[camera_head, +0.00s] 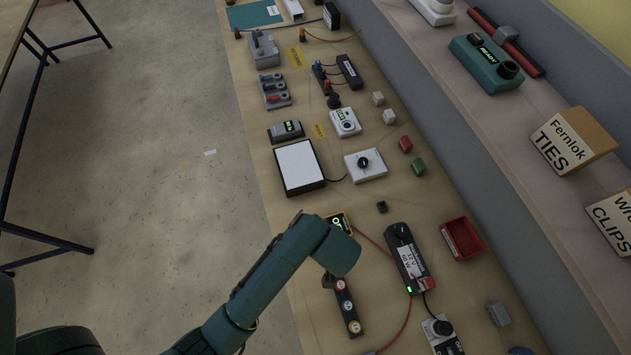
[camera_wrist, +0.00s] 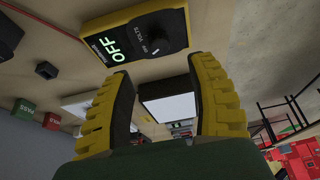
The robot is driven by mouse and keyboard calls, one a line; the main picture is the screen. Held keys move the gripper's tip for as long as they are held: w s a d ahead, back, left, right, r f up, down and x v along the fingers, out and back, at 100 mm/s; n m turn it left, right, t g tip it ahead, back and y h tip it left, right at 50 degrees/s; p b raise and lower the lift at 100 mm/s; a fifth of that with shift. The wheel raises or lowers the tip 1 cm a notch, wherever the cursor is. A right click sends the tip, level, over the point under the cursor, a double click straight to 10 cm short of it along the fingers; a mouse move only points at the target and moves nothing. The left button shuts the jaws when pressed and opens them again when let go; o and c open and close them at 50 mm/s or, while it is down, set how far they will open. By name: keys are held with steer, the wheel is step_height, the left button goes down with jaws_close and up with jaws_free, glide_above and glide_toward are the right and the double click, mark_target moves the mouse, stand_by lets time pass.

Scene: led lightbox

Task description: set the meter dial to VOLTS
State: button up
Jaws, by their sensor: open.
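The meter (camera_wrist: 125,42) is a yellow-edged black box at the top of the wrist view. Its lit green display reads OFF. Its round black dial (camera_wrist: 158,46) has a white mark and a VOLTS label beside it. In the head view only the meter's display end (camera_head: 341,220) shows; my arm hides the rest. My gripper (camera_wrist: 160,76) is open, with its two yellow-and-black fingers apart and nothing between them. In the wrist view the dial appears just beyond the fingertips, between their lines, and seems apart from them. The gripper is mostly hidden in the head view.
A power supply (camera_head: 408,256) with a red cable stands right of the meter. A dark strip with round buttons (camera_head: 346,306) lies nearer. The white light panel (camera_head: 299,166) and a white dial box (camera_head: 366,165) lie beyond. A red bin (camera_head: 461,239) stands at right.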

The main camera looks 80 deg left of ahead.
steer(key=x, duration=0.9)
steer(key=shift+a+f, duration=0.1)
steer(key=shift+f, duration=0.05)
jaws_close()
